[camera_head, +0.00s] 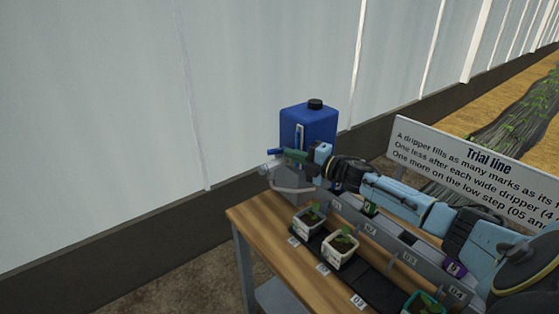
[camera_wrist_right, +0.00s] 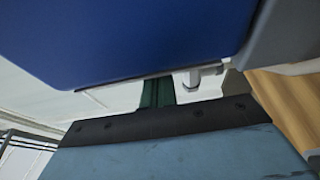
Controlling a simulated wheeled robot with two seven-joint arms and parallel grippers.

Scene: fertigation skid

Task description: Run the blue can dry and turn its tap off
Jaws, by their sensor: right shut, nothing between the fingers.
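The blue can (camera_head: 318,122), with a black cap, stands on a grey stand (camera_head: 290,185) at the back end of the bench. A pale upright strip shows on its front; I cannot read a level there. A blue tap lever (camera_head: 273,152) shows at the front left, above a pale clear piece. My right gripper (camera_head: 291,155) is shut and empty, its green fingers in front of the can beside the lever; I cannot tell whether they touch. In the right wrist view the can (camera_wrist_right: 130,35) fills the top, with a whitish fitting (camera_wrist_right: 205,76) beneath, near the green fingers (camera_wrist_right: 158,92).
A wooden bench (camera_head: 262,235) carries a grey channel with numbered places and several potted seedlings, such as one in a white pot (camera_head: 341,250). A Trial line sign (camera_head: 470,160) stands behind my right arm. A pale wall runs behind.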

